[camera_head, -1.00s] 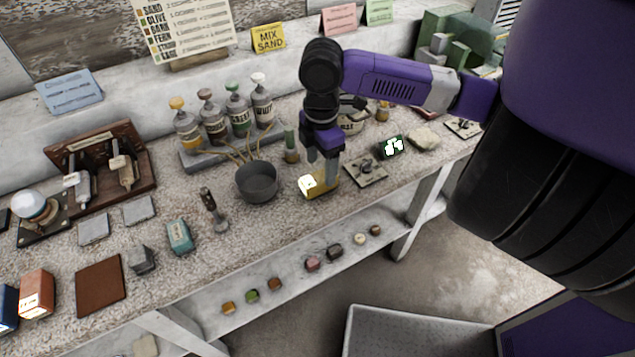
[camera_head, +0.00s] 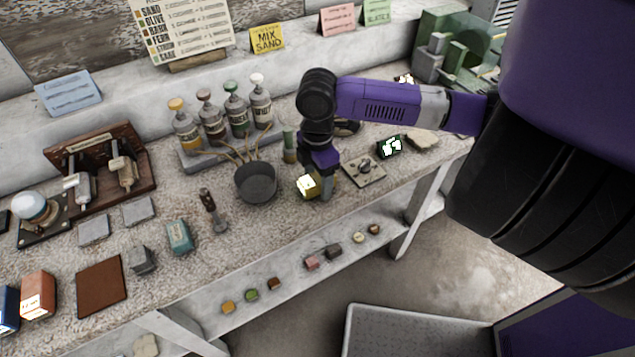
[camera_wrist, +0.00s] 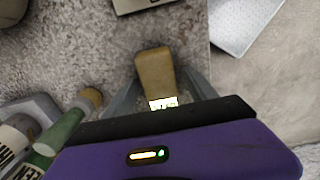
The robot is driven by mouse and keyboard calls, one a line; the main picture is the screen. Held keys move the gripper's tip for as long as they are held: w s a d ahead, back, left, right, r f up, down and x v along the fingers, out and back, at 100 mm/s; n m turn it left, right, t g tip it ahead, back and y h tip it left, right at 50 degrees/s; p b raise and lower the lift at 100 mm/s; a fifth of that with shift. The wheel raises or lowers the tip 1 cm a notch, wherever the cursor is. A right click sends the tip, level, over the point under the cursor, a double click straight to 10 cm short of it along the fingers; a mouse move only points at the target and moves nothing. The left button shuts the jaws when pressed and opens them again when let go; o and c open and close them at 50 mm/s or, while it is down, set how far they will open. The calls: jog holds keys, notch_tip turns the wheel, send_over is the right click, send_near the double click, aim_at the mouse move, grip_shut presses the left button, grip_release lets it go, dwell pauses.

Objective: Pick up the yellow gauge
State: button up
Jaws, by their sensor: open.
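The yellow gauge (camera_head: 307,186) is a small yellow block with a bright lit face, on the bench near its front edge, just right of the grey pot. My gripper (camera_head: 318,189) is down at it from above and partly covers it in the head view. In the wrist view the yellow gauge (camera_wrist: 154,72) lies between the two spread fingers of my gripper (camera_wrist: 160,84), its lit display towards my palm. The fingers are open, one on each side. I cannot tell whether either touches it.
The grey pot (camera_head: 256,183) stands close on the left. A small plate with a dark fitting (camera_head: 364,170) lies on the right. A shelf with small blocks (camera_head: 312,263) is below.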

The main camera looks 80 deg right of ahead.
aim_at(318, 177)
jog(key=shift+f, duration=0.15)
grip_shut()
dwell(0.4)
notch_tip(318, 177, up, 20)
jog(key=shift+r, duration=0.25)
dwell(0.4)
